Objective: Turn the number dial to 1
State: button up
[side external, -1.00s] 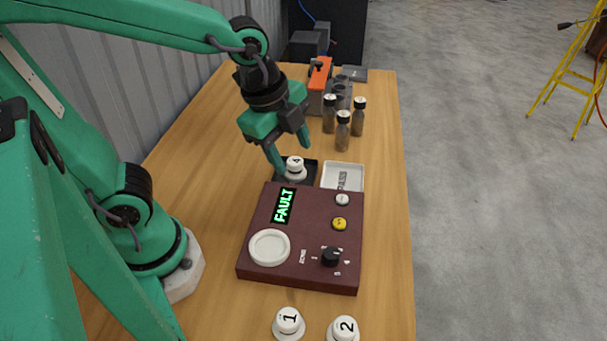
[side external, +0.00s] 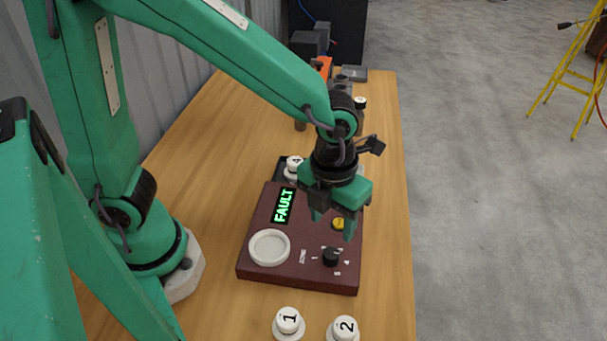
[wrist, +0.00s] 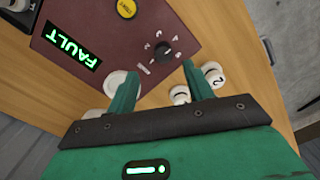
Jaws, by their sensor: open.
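The number dial is a small black knob (side external: 331,256) near the front right of a maroon panel (side external: 300,281), with small white marks around it. In the wrist view the knob (wrist: 166,48) sits just beyond my fingertips; I cannot tell for sure which mark it points to. My gripper (side external: 333,226) is open and empty, pointing down above the panel, a little behind the knob in the side view and apart from it. In the wrist view its two green fingers (wrist: 159,70) are spread, with the knob beyond the gap between them.
The panel has a green FAULT display (side external: 284,206), a yellow button (side external: 339,224) and a white round dish (side external: 269,247). White knobs marked 1 (side external: 288,321) and 2 (side external: 343,328) stand in front. A knob marked 4 (side external: 294,164) stands behind. My arm hides part of the back.

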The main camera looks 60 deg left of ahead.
aim_at(332, 252)
jog(key=shift+d+f+m, duration=0.1)
jog(key=shift+d+m, duration=0.05)
jog(key=shift+m, duration=0.15)
jog(key=shift+f, duration=0.1)
jog(key=shift+d+f, duration=0.2)
jog(key=shift+f, duration=3.6)
jog(key=shift+c, duration=0.2)
jog(key=c, duration=0.9)
